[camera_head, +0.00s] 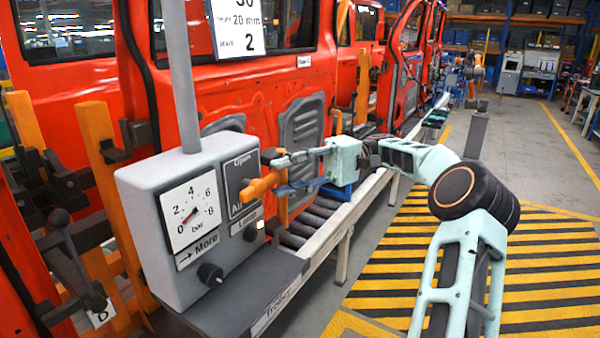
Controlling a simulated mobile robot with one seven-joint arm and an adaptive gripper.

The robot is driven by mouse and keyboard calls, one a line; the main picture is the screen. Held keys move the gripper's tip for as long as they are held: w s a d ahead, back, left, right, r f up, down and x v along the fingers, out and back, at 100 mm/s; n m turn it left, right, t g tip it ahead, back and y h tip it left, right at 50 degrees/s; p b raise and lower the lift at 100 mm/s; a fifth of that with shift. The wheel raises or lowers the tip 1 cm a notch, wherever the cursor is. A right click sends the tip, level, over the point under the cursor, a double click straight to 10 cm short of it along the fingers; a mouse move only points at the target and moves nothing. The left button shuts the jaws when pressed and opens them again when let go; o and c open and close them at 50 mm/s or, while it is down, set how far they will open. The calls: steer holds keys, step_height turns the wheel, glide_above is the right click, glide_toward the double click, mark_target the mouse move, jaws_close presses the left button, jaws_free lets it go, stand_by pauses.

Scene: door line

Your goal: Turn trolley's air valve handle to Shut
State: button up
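The trolley's grey control box (150,240) stands at left centre in the head view. On its right face is a dark valve plate (236,172) marked "Open" at the top; its lower lettering is partly covered. The orange valve handle (262,185) sticks out from this plate and points right, towards my gripper. My gripper (277,172) comes in from the right with its fingers apart, one above and one below the handle's outer end. I cannot tell whether either finger touches the handle. No "Shut" marking is readable.
Orange door panels (75,85) stand close behind. Striped floor (385,270) lies open at right.

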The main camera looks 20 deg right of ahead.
steer(key=shift+v, duration=1.85)
